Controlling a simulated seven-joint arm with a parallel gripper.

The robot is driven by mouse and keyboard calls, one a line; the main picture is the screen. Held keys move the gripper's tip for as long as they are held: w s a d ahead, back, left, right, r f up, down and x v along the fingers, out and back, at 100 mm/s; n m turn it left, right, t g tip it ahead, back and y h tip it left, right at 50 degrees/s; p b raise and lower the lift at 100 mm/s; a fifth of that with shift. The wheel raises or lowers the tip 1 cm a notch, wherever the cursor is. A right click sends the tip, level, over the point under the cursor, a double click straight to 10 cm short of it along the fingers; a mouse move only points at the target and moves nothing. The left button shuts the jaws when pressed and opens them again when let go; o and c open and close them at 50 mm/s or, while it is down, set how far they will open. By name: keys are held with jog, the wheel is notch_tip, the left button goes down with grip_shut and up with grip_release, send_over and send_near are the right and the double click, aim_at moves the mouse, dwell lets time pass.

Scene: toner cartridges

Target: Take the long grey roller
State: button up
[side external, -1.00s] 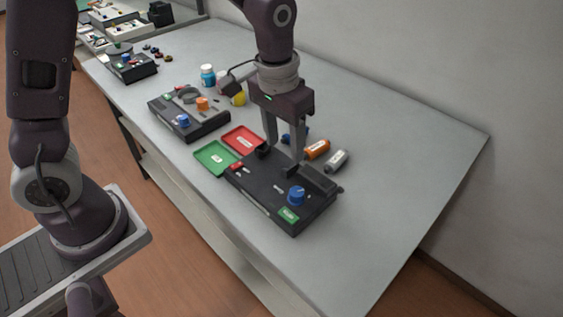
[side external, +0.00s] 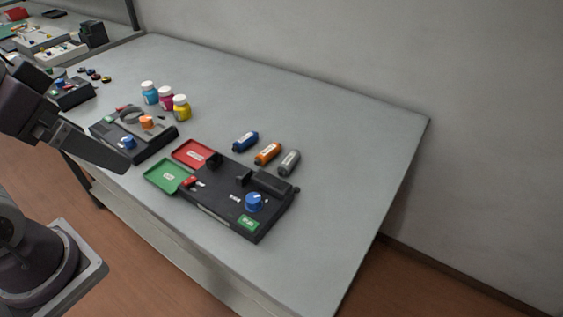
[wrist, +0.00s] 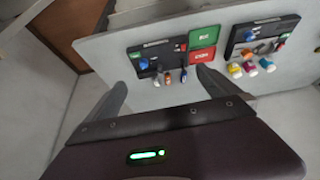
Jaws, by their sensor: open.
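The grey roller (side external: 289,162) lies on the table behind the right end of the near black unit (side external: 220,208). It is the rightmost of three short cylinders, beside an orange one (side external: 268,153) and a blue one (side external: 246,140). In the wrist view the three are small, and the grey one (wrist: 156,80) seems to be the leftmost. My gripper (wrist: 162,77) is open and empty, its fingers wide apart and well away from the table.
A red tray (side external: 194,153) and a green tray (side external: 168,176) adjoin the near unit. A second black unit (side external: 135,140) stands farther left, with cyan (side external: 149,93), magenta (side external: 166,98) and yellow (side external: 182,108) bottles behind it. The table's right side is clear.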

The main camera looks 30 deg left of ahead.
jog(key=w+d+r+n+g+h, duration=0.2)
jog(key=w+r+n, duration=0.1)
jog(key=w, duration=0.4)
jog(key=n+g+h, duration=0.2)
jog(key=n+g, duration=0.1)
jog(key=n, duration=1.3)
send_over(288, 157)
jog(key=a, duration=0.3)
notch_tip(288, 157, down, 26)
jog(key=x, duration=0.7)
jog(key=shift+s+d+f, duration=0.2)
jog(key=shift+f, duration=0.05)
jog(key=shift+r+h, duration=0.1)
jog(key=shift+h, duration=0.2)
jog(key=c, duration=1.1)
